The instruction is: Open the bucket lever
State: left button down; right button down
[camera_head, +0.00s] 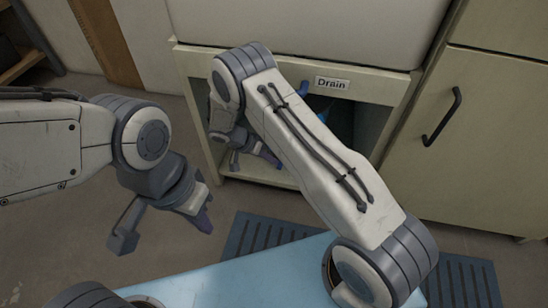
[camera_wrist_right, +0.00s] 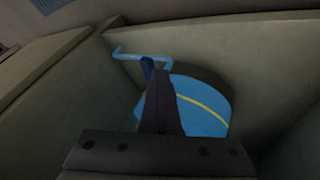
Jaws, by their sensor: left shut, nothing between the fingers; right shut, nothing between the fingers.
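In the right wrist view a round blue surface with a yellow stripe (camera_wrist_right: 208,104), seemingly the bucket, lies inside the cabinet. A bent light-blue bar (camera_wrist_right: 135,57), seemingly its lever, runs above it. My right gripper (camera_wrist_right: 148,68) is shut and its dark blue tip overlaps the bar in the picture; I cannot tell if they touch. In the head view my right gripper (camera_head: 275,160) reaches into the open cabinet under the drain label, and a bit of blue (camera_head: 303,88) shows beside my arm. My left gripper (camera_head: 204,222) is shut and empty in front of the cabinet.
The cabinet's upper rail (camera_head: 375,90) carries a "Drain" label (camera_head: 332,83). A closed cabinet with a dark handle (camera_head: 442,116) stands to the right. Cabinet walls (camera_wrist_right: 250,50) enclose the blue round thing closely. A dark slatted mat (camera_head: 262,232) lies on the floor.

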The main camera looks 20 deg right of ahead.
jog(key=shift+s+d+f, duration=0.25)
jog(key=shift+s+d, duration=0.15)
jog(key=shift+s, duration=0.1)
jog(key=w+p+v, duration=0.1)
jog(key=p+v, duration=0.3)
jog(key=v, duration=0.6)
jog(key=shift+a, duration=0.3)
jog(key=shift+w+r, duration=0.15)
